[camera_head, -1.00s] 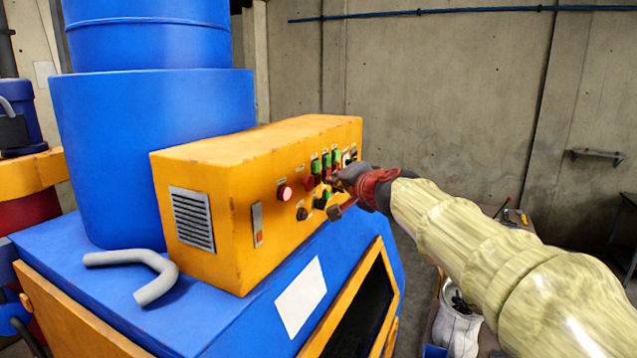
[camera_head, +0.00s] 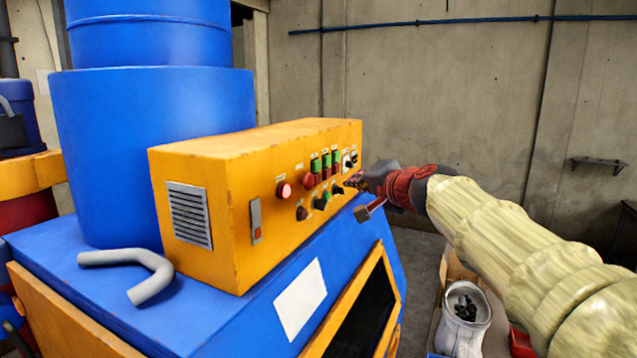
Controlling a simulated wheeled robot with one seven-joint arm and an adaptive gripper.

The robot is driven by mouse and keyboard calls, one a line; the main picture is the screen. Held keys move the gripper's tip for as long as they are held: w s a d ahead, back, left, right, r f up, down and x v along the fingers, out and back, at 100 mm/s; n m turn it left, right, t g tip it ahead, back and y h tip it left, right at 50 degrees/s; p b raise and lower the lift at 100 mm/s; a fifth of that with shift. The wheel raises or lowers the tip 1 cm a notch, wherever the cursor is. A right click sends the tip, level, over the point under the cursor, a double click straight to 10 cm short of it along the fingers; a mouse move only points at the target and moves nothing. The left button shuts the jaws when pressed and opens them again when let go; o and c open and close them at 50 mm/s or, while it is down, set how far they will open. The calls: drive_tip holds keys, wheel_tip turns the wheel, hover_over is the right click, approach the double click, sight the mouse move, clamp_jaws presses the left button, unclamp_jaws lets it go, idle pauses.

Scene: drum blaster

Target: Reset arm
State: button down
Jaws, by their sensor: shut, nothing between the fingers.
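My gripper (camera_head: 356,182), dark grey with a red section behind it, is at the right end of the orange control box (camera_head: 200,160). Its fingers are shut and empty. The tip overlaps the panel's right edge in this view, and I cannot tell whether it touches. My arm, in a pale yellow sleeve, reaches in from the lower right. The panel face carries a lit red button (camera_head: 284,190), green and red switches (camera_head: 326,165) and several dark knobs (camera_head: 302,213).
The control box sits on a blue machine (camera_head: 240,310) with a blue drum (camera_head: 150,150) behind it. A grey bent handle (camera_head: 135,262) is at the front left. A whitish bucket (camera_head: 463,322) with dark pieces stands below my arm. Bare floor shows right of the machine.

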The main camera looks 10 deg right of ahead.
drive_tip(key=s+f+n+g+h+b, duration=0.1)
drive_tip(key=s+f+n+g+b, duration=0.2)
drive_tip(key=s+f+b, duration=0.4)
drive_tip(key=s+a+f+n+g+b, duration=0.1)
drive_tip(key=s+f+n+g+b, duration=0.2)
drive_tip(key=s+f+b, duration=0.5)
drive_tip(key=s+f+n+g+h+b, duration=0.1)
drive_tip(key=s+f+n+g+b, duration=0.2)
drive_tip(key=s+f, duration=2.1)
wheel_tip(320, 180, down, 16)
drive_tip(key=b, duration=0.5)
drive_tip(key=shift+s+a+n+g+h, duration=0.25)
drive_tip(key=shift+a+n+g+h, duration=0.05)
drive_tip(key=shift+a, duration=0.1)
